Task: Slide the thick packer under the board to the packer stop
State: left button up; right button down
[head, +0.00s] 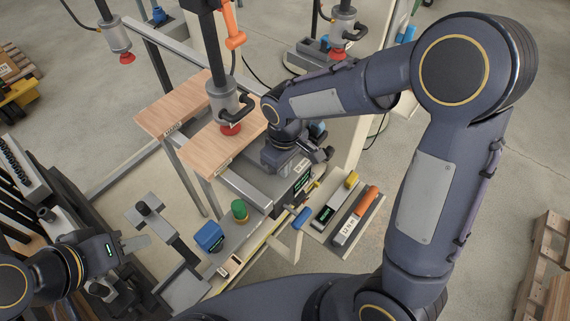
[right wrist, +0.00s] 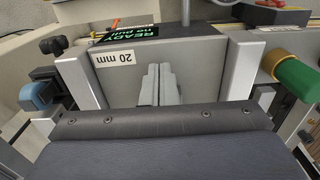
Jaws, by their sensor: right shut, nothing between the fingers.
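A grey block marked "20 mm" (right wrist: 112,75), which looks like the thick packer, fills the middle of the right wrist view, below a dark box reading "READY no pull" (right wrist: 135,32). My right gripper (right wrist: 160,78) is shut and empty, its fingertips over the block's grey face; I cannot tell whether they touch. In the head view my right gripper (head: 287,157) is beside the near wooden board (head: 222,148), and my wrist hides most of the packer. The packer stop cannot be made out. My left gripper (head: 128,245) is at lower left, away from the board; its finger opening is unclear.
A spindle with a red cup (head: 230,129) stands above the near board. A green knob (head: 239,209) and a blue box (head: 209,237) stand on the near bench.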

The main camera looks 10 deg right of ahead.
aim_at(257, 149)
jog(key=w+a, duration=0.1)
jog(key=w, duration=0.1)
jog(key=w+a, duration=0.2)
jog(key=shift+w+a, duration=0.3)
dwell(0.3)
